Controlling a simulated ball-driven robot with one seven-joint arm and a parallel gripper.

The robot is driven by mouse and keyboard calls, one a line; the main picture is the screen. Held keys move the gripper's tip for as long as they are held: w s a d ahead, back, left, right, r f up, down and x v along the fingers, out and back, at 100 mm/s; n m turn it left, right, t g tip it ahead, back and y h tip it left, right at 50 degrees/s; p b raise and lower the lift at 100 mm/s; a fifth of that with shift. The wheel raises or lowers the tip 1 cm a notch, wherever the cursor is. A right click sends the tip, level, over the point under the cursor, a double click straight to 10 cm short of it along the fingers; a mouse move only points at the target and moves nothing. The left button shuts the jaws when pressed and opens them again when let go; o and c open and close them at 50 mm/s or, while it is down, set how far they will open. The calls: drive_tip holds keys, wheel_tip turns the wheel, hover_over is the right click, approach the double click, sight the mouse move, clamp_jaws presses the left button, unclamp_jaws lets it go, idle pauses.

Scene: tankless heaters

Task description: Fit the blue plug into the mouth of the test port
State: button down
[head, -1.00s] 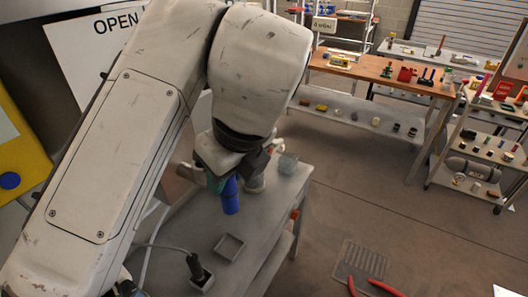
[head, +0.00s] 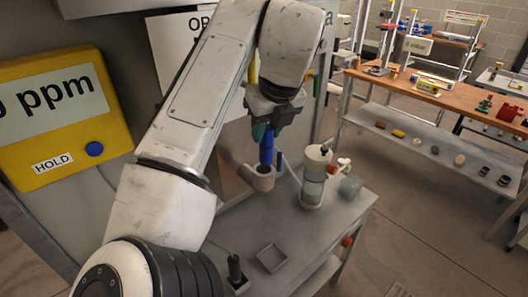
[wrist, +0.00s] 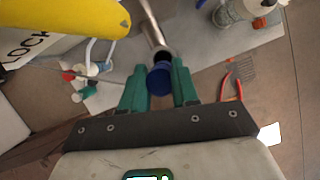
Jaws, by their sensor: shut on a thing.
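The blue plug (head: 267,150) is held upright between the green fingers of my gripper (head: 266,131). In the head view its lower end is just above, or at, the open mouth of the beige elbow-shaped test port (head: 262,182); I cannot tell whether it touches. In the wrist view the blue plug (wrist: 160,80) sits between the fingertips of my gripper (wrist: 159,90). The metal pipe of the test port (wrist: 152,28) ends right beyond it, with a dark mouth partly showing above the plug's edge.
A canister with pale green bands (head: 312,182) and a clear jar (head: 350,187) stand right of the port on the grey table (head: 300,235). A small square tray (head: 271,258) lies nearer. A yellow meter (head: 60,115) is at left; a wooden bench (head: 455,95) stands behind at right.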

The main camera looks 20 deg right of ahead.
sight(263, 154)
drive_tip(key=shift+s+f+b+x, duration=0.1)
drive_tip(key=shift+s+b+x, duration=0.1)
drive_tip(key=shift+b+x, duration=0.95)
drive_tip(key=shift+s+f+b+x, duration=0.1)
drive_tip(key=shift+s+b+x, duration=0.1)
drive_tip(key=shift+b+x, duration=0.9)
drive_tip(key=shift+s+f+b+x, duration=0.1)
drive_tip(key=shift+s+b+x, duration=0.1)
drive_tip(key=shift+b+x, duration=0.95)
drive_tip(key=shift+f, duration=0.1)
drive_tip(key=shift+f, duration=0.1)
drive_tip(key=c, duration=0.8)
unclamp_jaws()
drive_tip(key=shift+c, duration=0.2)
drive_tip(key=v, duration=1.2)
drive_tip(key=shift+b, duration=0.4)
